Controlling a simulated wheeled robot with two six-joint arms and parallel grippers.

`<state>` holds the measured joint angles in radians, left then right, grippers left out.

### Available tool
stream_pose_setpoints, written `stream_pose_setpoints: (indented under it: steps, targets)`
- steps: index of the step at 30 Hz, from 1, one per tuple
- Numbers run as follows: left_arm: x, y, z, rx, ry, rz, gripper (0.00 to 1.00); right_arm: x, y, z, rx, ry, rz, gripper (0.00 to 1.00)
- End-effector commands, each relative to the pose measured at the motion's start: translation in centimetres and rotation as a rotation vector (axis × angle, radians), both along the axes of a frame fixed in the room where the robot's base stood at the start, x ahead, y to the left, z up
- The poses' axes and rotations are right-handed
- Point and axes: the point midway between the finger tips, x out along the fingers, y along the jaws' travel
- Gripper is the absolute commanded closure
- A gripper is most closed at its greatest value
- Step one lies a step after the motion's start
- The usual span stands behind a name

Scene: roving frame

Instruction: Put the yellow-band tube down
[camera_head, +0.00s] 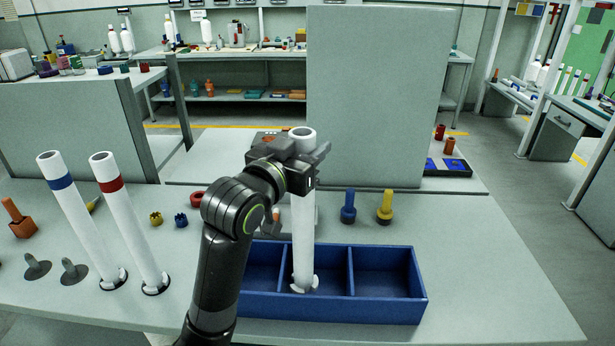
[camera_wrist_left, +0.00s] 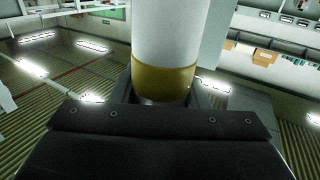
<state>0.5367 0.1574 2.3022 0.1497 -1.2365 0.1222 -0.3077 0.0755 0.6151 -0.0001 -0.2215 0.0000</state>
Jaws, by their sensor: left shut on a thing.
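The yellow-band tube (camera_head: 303,235) is long, white and nearly upright. My left gripper (camera_head: 303,165) is shut around its upper part. The yellow band (camera_wrist_left: 163,82) shows only in the left wrist view, just above the gripper; the arm covers it in the head view. The tube's lower end appears at the middle compartment of the blue tray (camera_head: 330,308). I cannot tell whether it touches the tray floor. A blue-band tube (camera_head: 77,220) and a red-band tube (camera_head: 128,220) stand leaning in the picture at the left. My right gripper is not in view.
A blue peg (camera_head: 348,208) and a yellow peg (camera_head: 385,208) stand behind the tray. A grey panel (camera_head: 380,95) rises beyond them. Two grey flat-based pieces (camera_head: 74,271) and an orange piece (camera_head: 20,222) are at the left. The table's right part is clear.

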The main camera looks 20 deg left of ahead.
Motion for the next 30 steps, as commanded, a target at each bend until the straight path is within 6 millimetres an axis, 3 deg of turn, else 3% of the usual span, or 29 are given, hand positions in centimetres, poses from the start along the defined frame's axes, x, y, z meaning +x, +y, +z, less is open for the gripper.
stream_pose_setpoints:
  steps: [5,15,29,30]
  targets:
    - [0.0,0.0,-1.7,0.000,-0.002,0.000,1.00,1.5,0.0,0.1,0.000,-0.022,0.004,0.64]
    - [0.0,0.0,-5.7,-0.001,0.000,0.000,1.00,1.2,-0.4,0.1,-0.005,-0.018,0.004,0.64]
    - [0.0,0.0,-6.5,0.000,-0.003,0.000,1.00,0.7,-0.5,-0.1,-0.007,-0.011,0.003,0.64]
    - [0.0,0.0,-6.4,0.001,-0.001,0.000,0.54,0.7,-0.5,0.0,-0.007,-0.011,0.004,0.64]
